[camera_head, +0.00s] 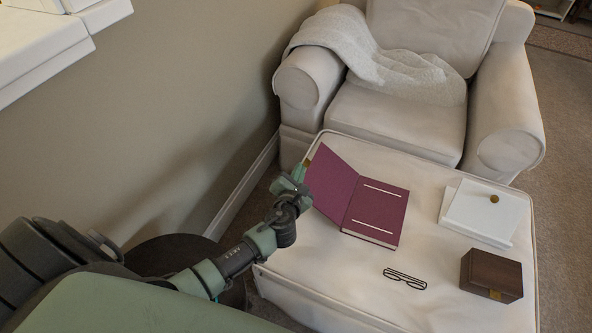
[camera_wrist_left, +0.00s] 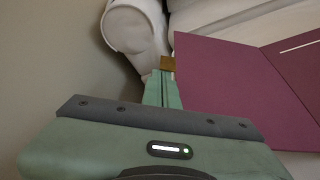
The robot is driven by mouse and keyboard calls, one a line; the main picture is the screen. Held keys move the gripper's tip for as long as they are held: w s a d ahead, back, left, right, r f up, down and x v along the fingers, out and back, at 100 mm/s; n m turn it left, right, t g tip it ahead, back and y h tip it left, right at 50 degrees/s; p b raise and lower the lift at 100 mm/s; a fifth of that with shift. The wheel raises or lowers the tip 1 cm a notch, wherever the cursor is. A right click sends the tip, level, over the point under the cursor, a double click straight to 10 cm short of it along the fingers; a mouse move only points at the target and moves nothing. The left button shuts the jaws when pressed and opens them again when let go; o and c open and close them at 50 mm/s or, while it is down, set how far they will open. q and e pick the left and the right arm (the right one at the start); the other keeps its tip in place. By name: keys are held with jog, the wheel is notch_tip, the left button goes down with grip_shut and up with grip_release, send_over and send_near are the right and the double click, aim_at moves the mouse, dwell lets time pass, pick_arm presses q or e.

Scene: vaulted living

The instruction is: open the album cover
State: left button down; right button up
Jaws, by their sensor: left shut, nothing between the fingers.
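The purple album (camera_head: 375,210) lies on the cream ottoman, with two pale strips on its inner page. Its cover (camera_head: 330,184) stands open to the left, raised at an angle from the spine. My left gripper (camera_head: 301,170) is at the cover's outer left edge, its fingers shut and empty. I cannot tell whether the fingers touch the cover. My right gripper is out of view.
The ottoman (camera_head: 345,290) also bears black-framed glasses (camera_head: 404,278), a dark wooden box (camera_head: 491,275) and a white box (camera_head: 483,211) with a brass knob. An armchair (camera_head: 400,115) with a grey throw (camera_head: 385,68) stands behind. A wall (camera_head: 180,110) is close on the left.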

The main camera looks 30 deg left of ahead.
pick_arm(q)
jog(key=shift+d+r, duration=0.15)
jog(key=shift+r, duration=0.1)
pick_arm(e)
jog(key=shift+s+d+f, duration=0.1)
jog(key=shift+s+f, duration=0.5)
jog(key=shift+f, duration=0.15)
